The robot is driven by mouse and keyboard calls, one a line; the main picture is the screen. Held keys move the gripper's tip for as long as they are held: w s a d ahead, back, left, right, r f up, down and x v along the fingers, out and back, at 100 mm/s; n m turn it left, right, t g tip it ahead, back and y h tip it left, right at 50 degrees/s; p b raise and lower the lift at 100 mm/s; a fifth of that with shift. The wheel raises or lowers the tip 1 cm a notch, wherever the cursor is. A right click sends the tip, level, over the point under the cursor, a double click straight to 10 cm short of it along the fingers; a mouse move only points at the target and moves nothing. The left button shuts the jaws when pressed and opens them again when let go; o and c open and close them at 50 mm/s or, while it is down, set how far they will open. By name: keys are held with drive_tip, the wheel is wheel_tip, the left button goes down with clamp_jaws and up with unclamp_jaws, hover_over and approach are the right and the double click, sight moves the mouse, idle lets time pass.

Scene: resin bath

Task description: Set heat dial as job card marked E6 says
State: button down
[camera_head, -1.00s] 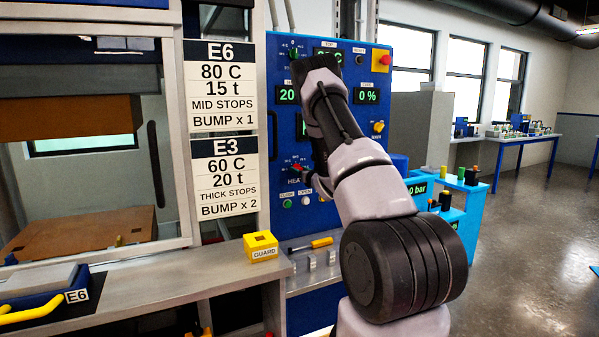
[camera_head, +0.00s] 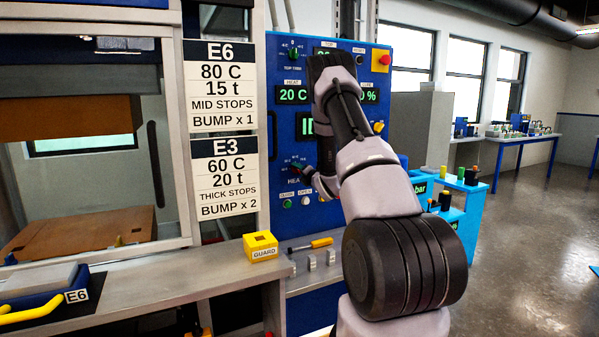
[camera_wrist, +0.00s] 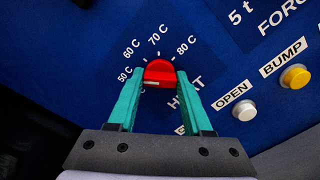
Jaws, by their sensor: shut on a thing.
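The red heat dial (camera_wrist: 159,70) shows in the wrist view, on the blue panel. Its scale reads 50 C, 60 C, 70 C and 80 C, with HEAT lettered below. A short white mark shows on the dial's lower left face; I cannot tell exactly which number it points at. My gripper (camera_wrist: 160,76) has its teal fingers closed on both sides of the dial. In the head view my gripper (camera_head: 306,170) is at the panel's lower left and largely covers the dial. The job card E6 (camera_head: 221,86) reads 80 C, 15 t, MID STOPS, BUMP x 1. The heat display (camera_head: 292,94) reads 20 C.
The E3 card (camera_head: 228,178) hangs below, reading 60 C. White OPEN (camera_wrist: 244,110) and yellow BUMP (camera_wrist: 295,76) buttons sit right of the dial. A red emergency button (camera_head: 384,60) is at the panel's upper right. A yellow GUARD block (camera_head: 261,246) stands on the bench.

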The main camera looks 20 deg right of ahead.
drive_tip(key=m, duration=2.5)
drive_tip(key=shift+f, duration=0.25)
drive_tip(key=shift+m, duration=0.3)
drive_tip(key=shift+c, duration=1.6)
unclamp_jaws()
drive_tip(key=shift+r, duration=0.1)
drive_tip(key=s, duration=1.1)
